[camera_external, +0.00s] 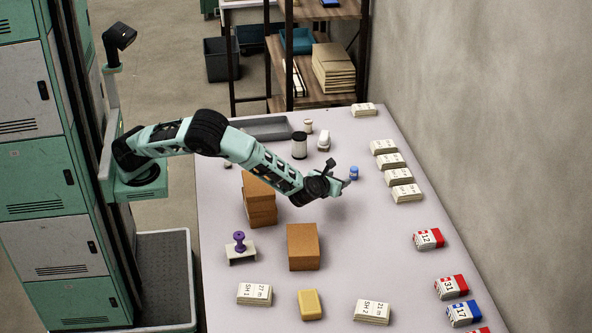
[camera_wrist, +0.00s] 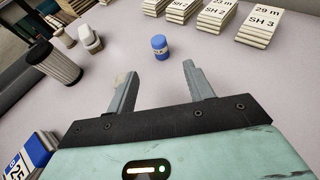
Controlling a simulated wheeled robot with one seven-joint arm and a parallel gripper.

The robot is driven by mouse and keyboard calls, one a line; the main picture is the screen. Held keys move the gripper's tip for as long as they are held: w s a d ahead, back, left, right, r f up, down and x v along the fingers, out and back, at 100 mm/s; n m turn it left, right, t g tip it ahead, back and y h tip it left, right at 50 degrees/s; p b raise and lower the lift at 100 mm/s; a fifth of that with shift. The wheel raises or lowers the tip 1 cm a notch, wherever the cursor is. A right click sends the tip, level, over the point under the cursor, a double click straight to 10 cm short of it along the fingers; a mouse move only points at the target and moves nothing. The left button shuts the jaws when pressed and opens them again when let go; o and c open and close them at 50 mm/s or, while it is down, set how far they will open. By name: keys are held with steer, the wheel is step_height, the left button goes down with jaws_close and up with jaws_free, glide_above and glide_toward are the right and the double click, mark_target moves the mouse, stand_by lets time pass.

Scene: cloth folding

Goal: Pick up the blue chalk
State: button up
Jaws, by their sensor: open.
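The blue chalk (camera_external: 354,173) is a small blue cylinder standing upright on the pale table (camera_external: 370,235). My gripper (camera_external: 345,183) is open and empty, close to the chalk in the external view. In the wrist view both fingers of my gripper (camera_wrist: 157,75) are spread apart, and neither touches the chalk.
White card stacks (camera_external: 397,174) line the right side. Brown blocks (camera_external: 303,247) sit nearer the front. The table around the chalk is clear.

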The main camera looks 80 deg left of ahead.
mark_target(352, 173)
steer(key=b+x, duration=0.1)
steer(key=x, duration=1.2)
steer(key=c, duration=1.1)
